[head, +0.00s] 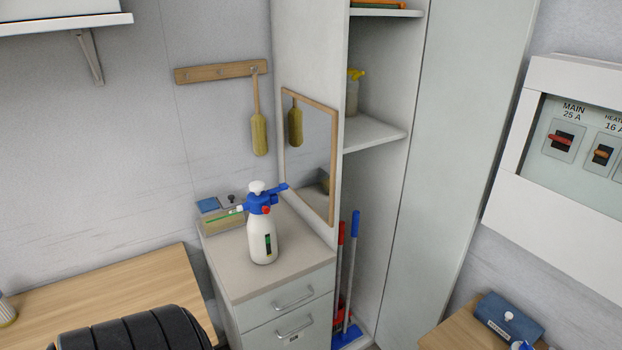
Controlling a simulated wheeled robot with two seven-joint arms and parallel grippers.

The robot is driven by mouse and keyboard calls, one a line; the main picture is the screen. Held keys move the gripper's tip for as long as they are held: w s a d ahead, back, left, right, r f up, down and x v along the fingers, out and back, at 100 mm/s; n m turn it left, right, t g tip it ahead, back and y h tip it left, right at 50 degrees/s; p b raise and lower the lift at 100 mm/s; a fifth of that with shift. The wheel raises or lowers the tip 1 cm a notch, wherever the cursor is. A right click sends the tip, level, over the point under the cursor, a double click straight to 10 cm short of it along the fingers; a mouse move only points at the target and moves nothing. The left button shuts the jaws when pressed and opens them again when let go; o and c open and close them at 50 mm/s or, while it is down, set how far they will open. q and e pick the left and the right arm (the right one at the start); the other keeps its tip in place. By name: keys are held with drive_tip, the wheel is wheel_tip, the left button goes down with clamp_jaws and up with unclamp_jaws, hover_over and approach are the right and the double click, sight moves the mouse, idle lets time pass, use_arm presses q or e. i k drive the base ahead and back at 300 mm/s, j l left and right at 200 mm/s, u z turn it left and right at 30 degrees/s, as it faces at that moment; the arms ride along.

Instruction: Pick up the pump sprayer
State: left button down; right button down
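The pump sprayer (261,235) stands upright on top of a small drawer cabinet (250,277) in the middle of the head view. It has a white bottle, a blue head with a red part, a white pump knob on top and a dark and green window on its front. Nothing holds it. Neither of my grippers shows in the head view.
Behind the sprayer lie a shallow box (222,219) and a blue item (208,204). A framed mirror (312,170) is close on the right. An open tall cupboard (375,135) holds a broom (350,270). A wooden table (120,290) lies left.

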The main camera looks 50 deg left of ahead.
sight(262, 227)
drive_tip(key=l+u, duration=0.1)
drive_tip(key=u, duration=0.7)
drive_tip(key=l+u, duration=0.15)
drive_tip(key=u, duration=0.2)
drive_tip(key=k+u, duration=0.1)
drive_tip(key=u, duration=0.3)
drive_tip(key=k+l+u, duration=0.15)
drive_tip(key=l, duration=0.25)
drive_tip(key=k, duration=0.1)
